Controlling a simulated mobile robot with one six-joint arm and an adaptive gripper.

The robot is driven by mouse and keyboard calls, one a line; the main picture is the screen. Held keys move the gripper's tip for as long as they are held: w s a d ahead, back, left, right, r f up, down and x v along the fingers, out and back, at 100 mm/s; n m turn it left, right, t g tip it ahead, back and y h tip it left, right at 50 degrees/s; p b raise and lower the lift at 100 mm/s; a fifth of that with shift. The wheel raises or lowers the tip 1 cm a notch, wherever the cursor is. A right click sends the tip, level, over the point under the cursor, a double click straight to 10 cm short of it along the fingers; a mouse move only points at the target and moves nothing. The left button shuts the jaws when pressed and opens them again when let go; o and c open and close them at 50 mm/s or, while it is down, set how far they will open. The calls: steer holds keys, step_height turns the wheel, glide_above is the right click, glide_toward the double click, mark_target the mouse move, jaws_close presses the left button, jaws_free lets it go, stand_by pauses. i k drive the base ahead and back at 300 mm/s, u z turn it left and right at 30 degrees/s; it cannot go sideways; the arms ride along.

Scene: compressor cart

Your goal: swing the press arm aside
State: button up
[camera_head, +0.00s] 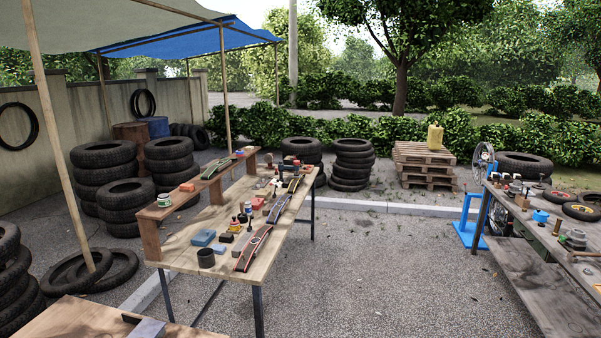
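I cannot pick out a press arm for certain. Several long, dark pieces with red edges lie on the wooden workbench (222,262); the nearest long piece (254,247) is at its front right. Small upright tools and blocks stand among them, too small to tell apart. Metal fittings, including a round grey one (576,238), stand on the bench at the right (535,236); whether any of these is a press is unclear. My gripper is not in view.
A raised wooden shelf (150,238) runs along the workbench's left side. Stacked tyres (104,170) stand at the left, pallets (425,160) at the back. A blue stand (468,232) is beside the right bench. Gravel between the benches is clear. A tabletop (75,318) is at lower left.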

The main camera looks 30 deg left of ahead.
mark_target(295, 168)
steer(key=u, duration=0.9)
steer(key=i, duration=3.5)
